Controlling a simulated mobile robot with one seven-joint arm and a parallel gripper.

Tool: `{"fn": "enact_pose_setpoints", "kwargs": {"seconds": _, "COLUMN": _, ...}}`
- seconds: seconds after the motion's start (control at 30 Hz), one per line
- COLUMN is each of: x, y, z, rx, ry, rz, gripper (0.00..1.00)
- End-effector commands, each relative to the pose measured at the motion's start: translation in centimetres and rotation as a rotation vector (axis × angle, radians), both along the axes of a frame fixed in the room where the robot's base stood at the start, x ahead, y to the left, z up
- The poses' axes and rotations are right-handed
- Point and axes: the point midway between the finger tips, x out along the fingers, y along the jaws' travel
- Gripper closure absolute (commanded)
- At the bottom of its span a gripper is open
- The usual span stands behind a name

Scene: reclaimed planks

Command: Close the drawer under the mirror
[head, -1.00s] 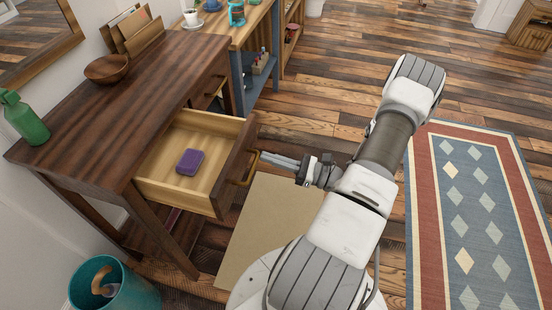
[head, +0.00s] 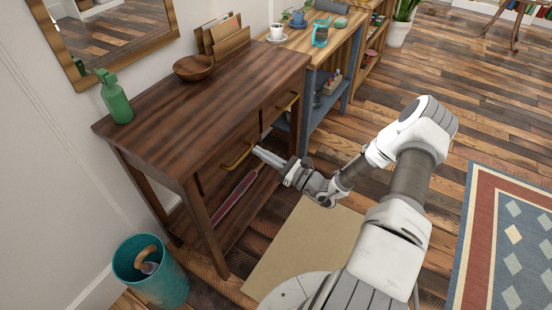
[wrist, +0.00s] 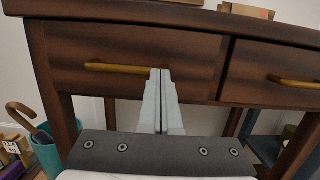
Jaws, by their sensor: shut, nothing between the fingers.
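The dark wooden table (head: 215,88) stands against the wall below the mirror (head: 105,35). Its near drawer (head: 221,174) sits flush in the table's front, with a brass bar handle (head: 238,156); its inside is hidden. In the wrist view the drawer front (wrist: 190,52) lies level with the frame, and its handle (wrist: 118,68) is left of my fingers. My gripper (head: 257,152) is shut and empty, its fingertips at the drawer front by the right end of the handle. In the wrist view the fingertips (wrist: 160,72) overlap the drawer front; I cannot tell whether they touch it.
A second drawer with a handle (wrist: 294,81) is to the right. A green bottle (head: 116,98), a wooden bowl (head: 194,68) and a letter holder (head: 223,38) stand on the table. A teal bin (head: 150,272) is at the front left.

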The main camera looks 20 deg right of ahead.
Motion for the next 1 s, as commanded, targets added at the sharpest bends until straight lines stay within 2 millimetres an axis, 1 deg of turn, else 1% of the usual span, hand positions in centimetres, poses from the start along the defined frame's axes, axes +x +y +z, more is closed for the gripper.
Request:
{"fn": "enact_pose_setpoints", "kwargs": {"seconds": 0.03, "x": 0.3, "y": 0.3, "z": 0.0, "rx": 0.001, "ry": 0.0, "rz": 0.001, "gripper": 1.0}}
{"fn": "enact_pose_setpoints", "kwargs": {"seconds": 0.2, "x": 1.0, "y": 0.8, "z": 0.0, "rx": 0.001, "ry": 0.0, "rz": 0.0, "gripper": 1.0}}
{"fn": "enact_pose_setpoints", "kwargs": {"seconds": 0.63, "x": 1.4, "y": 1.0, "z": 0.1, "rx": -0.001, "ry": -0.002, "rz": 0.0, "gripper": 1.0}}
{"fn": "enact_pose_setpoints", "kwargs": {"seconds": 0.87, "x": 1.2, "y": 0.6, "z": -0.1, "rx": -0.003, "ry": -0.003, "rz": 0.0, "gripper": 1.0}}
{"fn": "enact_pose_setpoints", "kwargs": {"seconds": 1.0, "x": 0.7, "y": -0.1, "z": -0.4, "rx": -0.002, "ry": -0.002, "rz": 0.003, "gripper": 1.0}}
